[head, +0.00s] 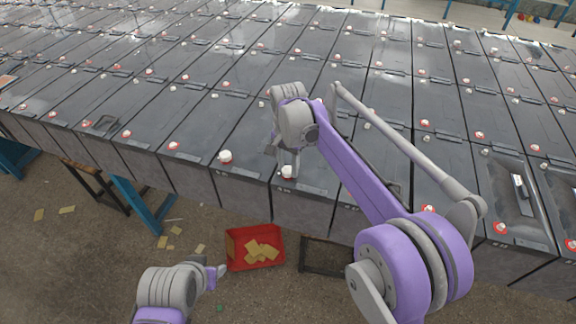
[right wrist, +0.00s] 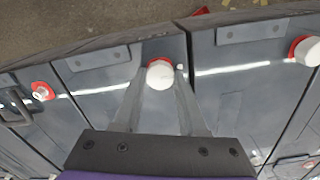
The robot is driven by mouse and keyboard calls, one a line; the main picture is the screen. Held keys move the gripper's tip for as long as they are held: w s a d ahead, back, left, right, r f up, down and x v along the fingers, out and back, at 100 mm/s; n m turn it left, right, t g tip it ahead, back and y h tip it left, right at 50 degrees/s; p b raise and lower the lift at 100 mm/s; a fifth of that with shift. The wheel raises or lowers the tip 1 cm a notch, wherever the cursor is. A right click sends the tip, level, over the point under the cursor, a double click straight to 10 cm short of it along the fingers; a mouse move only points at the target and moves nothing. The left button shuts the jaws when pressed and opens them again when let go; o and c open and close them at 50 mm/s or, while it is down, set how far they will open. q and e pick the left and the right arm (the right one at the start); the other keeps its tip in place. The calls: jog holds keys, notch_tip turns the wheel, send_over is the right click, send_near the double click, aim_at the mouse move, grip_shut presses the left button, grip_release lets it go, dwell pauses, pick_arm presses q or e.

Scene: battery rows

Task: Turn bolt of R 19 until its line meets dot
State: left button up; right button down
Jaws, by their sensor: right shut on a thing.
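My right gripper (head: 288,168) reaches down to the front edge of the battery rows. Its two fingers are shut on a white bolt (right wrist: 160,75) with a red ring around its base, seen between the fingertips in the right wrist view. The same bolt shows at the fingertips in the head view (head: 288,173). I cannot make out a line, a dot or a readable label on it. My left gripper (head: 217,275) hangs low at the bottom of the head view, away from the batteries; whether its fingers are open is unclear.
A neighbouring white-capped bolt (head: 225,157) stands to the left, and another bolt (right wrist: 42,92) shows in the right wrist view. A red crate (head: 232,262) with yellowish pieces sits on the floor. Blue table legs (head: 140,207) stand at left.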

aim_at(289, 170)
dwell(0.3)
jog(key=shift+c, duration=2.3)
grip_release()
notch_tip(289, 170, up, 11)
jog(key=shift+p, duration=0.45)
jog(key=s+d+f+n+t, duration=0.2)
jog(key=s+d+n+t, duration=0.1)
jog(key=s+d, duration=0.85)
jog(key=s+d+f+n+t, duration=0.1)
jog(key=s+d+f+n, duration=0.1)
jog(key=s+f, duration=0.4)
jog(key=s+d+f+n+t, duration=0.1)
jog(key=s+d+f, duration=0.3)
jog(key=s, duration=0.5)
jog(key=shift+s+f+n+t, duration=0.2)
jog(key=shift+f+n+t, duration=0.2)
jog(key=shift+f, duration=0.45)
